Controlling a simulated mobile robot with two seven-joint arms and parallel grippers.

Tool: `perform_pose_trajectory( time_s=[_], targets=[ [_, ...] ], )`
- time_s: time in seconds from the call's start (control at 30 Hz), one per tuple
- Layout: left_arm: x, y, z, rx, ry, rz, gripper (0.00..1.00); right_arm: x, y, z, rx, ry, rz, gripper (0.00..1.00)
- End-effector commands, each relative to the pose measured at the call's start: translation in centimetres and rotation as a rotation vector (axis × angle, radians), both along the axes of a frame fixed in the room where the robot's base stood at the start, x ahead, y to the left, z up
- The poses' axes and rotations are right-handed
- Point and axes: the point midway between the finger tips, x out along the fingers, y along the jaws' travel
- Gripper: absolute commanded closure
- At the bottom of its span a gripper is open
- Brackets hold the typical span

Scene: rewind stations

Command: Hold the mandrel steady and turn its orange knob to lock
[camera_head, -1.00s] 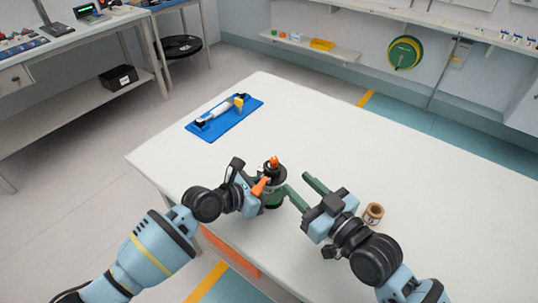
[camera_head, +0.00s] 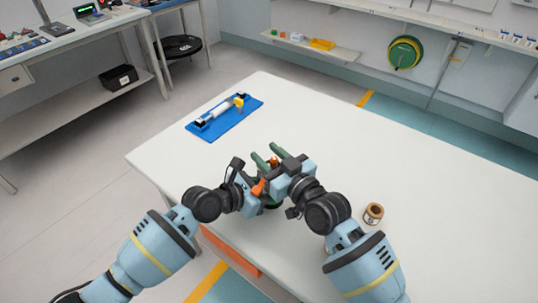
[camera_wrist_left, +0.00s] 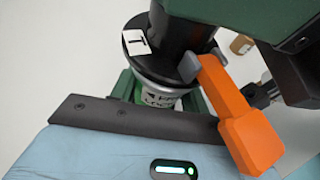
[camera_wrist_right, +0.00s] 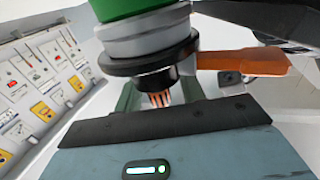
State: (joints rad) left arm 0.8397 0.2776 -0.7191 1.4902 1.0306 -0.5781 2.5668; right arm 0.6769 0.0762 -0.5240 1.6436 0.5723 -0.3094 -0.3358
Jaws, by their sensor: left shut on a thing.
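The mandrel stands upright near the table's front edge, mostly hidden by my grippers in the head view. Its orange knob (camera_head: 274,161) is on top. In the left wrist view it has a black flange (camera_wrist_left: 150,62) with a white "T" label and a silver collar (camera_wrist_left: 156,94) below. My left gripper (camera_wrist_left: 158,98) is shut on the mandrel below the flange. My right gripper (camera_head: 268,157) is at the top, its green fingers apart on either side of the knob. In the right wrist view the knob (camera_wrist_right: 160,98) sits between these fingers, with gaps visible.
An orange lever-like piece (camera_wrist_left: 237,115) sticks out beside the mandrel, close to both grippers. A brown roll (camera_head: 373,213) stands on the table (camera_head: 440,200) to the right. A blue tray (camera_head: 236,127) with a white cylinder lies at the back left.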

Motion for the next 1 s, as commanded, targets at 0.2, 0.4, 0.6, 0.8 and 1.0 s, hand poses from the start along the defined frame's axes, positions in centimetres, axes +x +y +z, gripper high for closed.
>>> perform_pose_trajectory(
  time_s=[0.2, 0.4, 0.6, 0.8, 1.0],
  targets=[
    [-0.02, -0.01, -0.04, 0.000, 0.001, 0.000, 0.84, -0.01, -0.01, 0.01, 0.000, 0.000, 0.000, 0.65],
    [-0.02, -0.01, -0.04, 0.000, 0.001, 0.000, 0.84, 0.00, -0.03, 0.01, 0.000, 0.000, 0.000, 0.91],
    [-0.02, -0.01, -0.04, 0.000, 0.001, 0.000, 0.84, -0.01, -0.02, 0.03, 0.000, -0.001, 0.002, 1.00],
    [-0.03, -0.03, -0.04, 0.000, 0.002, -0.001, 0.84, -0.04, 0.38, 0.48, -0.004, -0.017, 0.060, 1.00],
    [-0.09, -0.10, -0.07, 0.000, 0.003, -0.002, 0.84, -0.25, 0.73, 0.68, 0.000, -0.019, 0.144, 1.00]
  ],
)
